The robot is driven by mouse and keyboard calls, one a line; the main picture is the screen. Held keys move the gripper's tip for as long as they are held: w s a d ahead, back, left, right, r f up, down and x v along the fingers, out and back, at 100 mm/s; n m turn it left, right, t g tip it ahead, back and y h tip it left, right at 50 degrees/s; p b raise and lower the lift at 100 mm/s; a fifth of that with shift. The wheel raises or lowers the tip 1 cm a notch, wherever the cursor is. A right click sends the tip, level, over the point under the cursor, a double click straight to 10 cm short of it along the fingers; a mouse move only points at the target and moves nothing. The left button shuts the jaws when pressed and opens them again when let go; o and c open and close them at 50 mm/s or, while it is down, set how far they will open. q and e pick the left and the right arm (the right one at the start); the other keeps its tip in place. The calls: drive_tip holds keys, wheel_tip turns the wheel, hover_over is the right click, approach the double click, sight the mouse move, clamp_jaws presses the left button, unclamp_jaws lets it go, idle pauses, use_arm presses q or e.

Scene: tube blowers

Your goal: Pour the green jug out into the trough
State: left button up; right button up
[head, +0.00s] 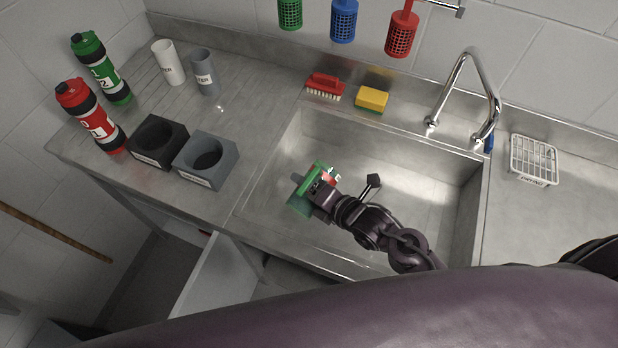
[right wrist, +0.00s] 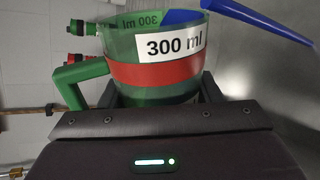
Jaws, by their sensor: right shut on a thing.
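My right gripper (head: 322,198) is shut on the green jug (head: 300,206) and holds it over the left part of the steel trough (head: 425,180). In the right wrist view the jug (right wrist: 150,78) has a red band, a "300 ml" label and a green handle at left. The room lies sideways in that view, so the jug appears tipped over. A blue tapering shape (right wrist: 260,20) runs from the jug's mouth to the right; it looks like liquid running out. Where it lands is hidden. My left gripper is not in view.
A red brush (head: 325,85) and yellow sponge (head: 371,99) lie behind the trough. The tap (head: 470,65) stands at its back right, a white rack (head: 533,160) beyond. Left are black (head: 158,141) and grey (head: 206,160) holders, two cups and two bottles (head: 100,68).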

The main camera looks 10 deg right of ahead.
drive_tip(key=shift+w+d+f+m+g+y, duration=0.25)
drive_tip(key=shift+f+m+g+y, duration=0.25)
drive_tip(key=shift+m, duration=0.3)
drive_tip(key=shift+w+d+m+p, duration=0.1)
drive_tip(key=shift+m+p, duration=0.3)
drive_tip(key=shift+p, duration=0.1)
drive_tip(key=shift+w+d+r+g+y+p, duration=0.1)
drive_tip(key=shift+r+g+y+p, duration=0.2)
drive_tip(key=shift+y+p, duration=0.1)
drive_tip(key=shift+w+d+r+m+y+p, duration=0.15)
drive_tip(key=shift+d+r+m+y+p, duration=0.15)
drive_tip(key=shift+m, duration=0.5)
drive_tip(key=shift+g, duration=0.3)
drive_tip(key=shift+m, duration=0.3)
drive_tip(key=shift+y, duration=0.3)
drive_tip(key=shift+m+g+y, duration=0.3)
drive_tip(key=shift+m, duration=0.4)
